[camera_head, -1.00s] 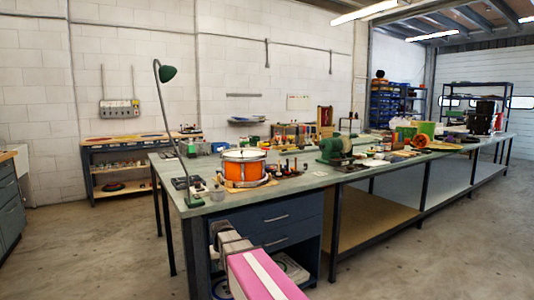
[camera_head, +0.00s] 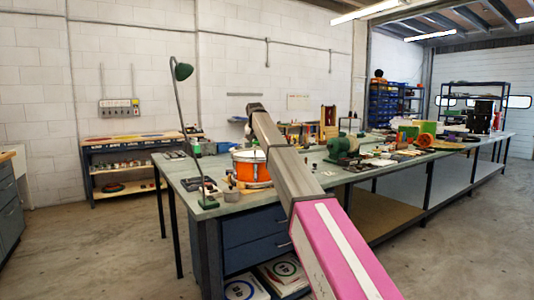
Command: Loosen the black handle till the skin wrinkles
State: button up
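The drum (camera_head: 249,173), orange with a pale skin and a metal rim, stands upright on the near end of the green-topped bench. My arm crosses in front of it and hides its right part. The black handle cannot be made out at this size, nor whether the skin is smooth or wrinkled. The dark far end of my arm (camera_head: 256,108) is above the drum in the picture. No fingers can be made out there, and I cannot tell whether anything is held. No contact with the drum shows.
A green desk lamp (camera_head: 183,72) rises from the bench's near left corner. A small grey pot (camera_head: 228,179) stands left of the drum. A green machine (camera_head: 343,147) and many loose items fill the bench farther right. The floor at left is clear.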

aim_at(255, 151)
notch_tip(255, 151, up, 5)
jog(key=w+a, duration=0.1)
jog(key=x, duration=1.1)
jog(key=shift+w+f, duration=0.1)
jog(key=shift+w, duration=0.1)
grip_shut()
